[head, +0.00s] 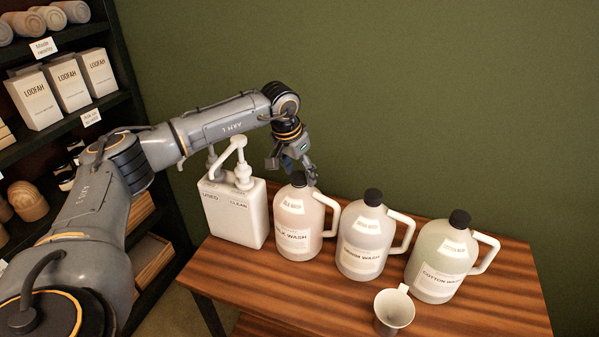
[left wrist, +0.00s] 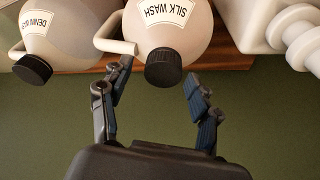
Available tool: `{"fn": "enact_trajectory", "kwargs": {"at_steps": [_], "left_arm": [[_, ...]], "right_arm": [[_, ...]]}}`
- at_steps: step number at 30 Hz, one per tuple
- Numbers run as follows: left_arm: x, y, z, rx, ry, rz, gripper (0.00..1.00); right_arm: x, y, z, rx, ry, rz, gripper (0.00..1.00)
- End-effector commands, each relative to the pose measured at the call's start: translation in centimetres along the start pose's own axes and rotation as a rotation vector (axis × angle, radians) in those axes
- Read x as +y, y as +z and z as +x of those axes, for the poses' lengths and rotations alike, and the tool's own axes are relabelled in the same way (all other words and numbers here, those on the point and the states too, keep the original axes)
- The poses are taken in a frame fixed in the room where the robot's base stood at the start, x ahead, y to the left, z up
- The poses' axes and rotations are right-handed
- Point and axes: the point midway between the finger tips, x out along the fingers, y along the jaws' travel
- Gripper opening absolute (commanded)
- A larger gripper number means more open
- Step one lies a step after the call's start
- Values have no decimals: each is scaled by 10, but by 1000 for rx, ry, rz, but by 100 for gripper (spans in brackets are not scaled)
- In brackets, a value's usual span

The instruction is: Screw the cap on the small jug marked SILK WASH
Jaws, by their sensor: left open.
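The small jug marked SILK WASH (head: 292,222) stands upright on the wooden table, with a pale pinkish body and a handle on its right. A dark cap (head: 298,179) sits on its neck; I cannot tell how tight it is. My left gripper (head: 297,169) is just above and behind the cap. In the left wrist view the jug (left wrist: 185,35) appears upside down, and its black ridged cap (left wrist: 163,68) lies between the spread fingers of my left gripper (left wrist: 158,75). The fingers show gaps on both sides of the cap. My right gripper is out of view.
A white two-pump container (head: 235,222) stands close left of the jug. The DENIM WASH jug (head: 363,235) and the COTTON WASH jug (head: 438,262) stand to the right, capped. A white cup (head: 393,311) is near the front edge. Shelves (head: 85,32) are at far left.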

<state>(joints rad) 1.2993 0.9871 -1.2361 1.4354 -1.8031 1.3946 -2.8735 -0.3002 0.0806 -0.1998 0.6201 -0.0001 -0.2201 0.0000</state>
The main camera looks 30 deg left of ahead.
Motion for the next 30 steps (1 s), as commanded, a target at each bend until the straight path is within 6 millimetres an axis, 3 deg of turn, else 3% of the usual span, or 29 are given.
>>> {"fn": "enact_trajectory", "kwargs": {"at_steps": [24,30], "left_arm": [[1,-1,-2,1,-306,-1096,62],[0,0,-1,1,-333,-1195,62]], "right_arm": [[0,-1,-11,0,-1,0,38],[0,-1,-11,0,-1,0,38]]}}
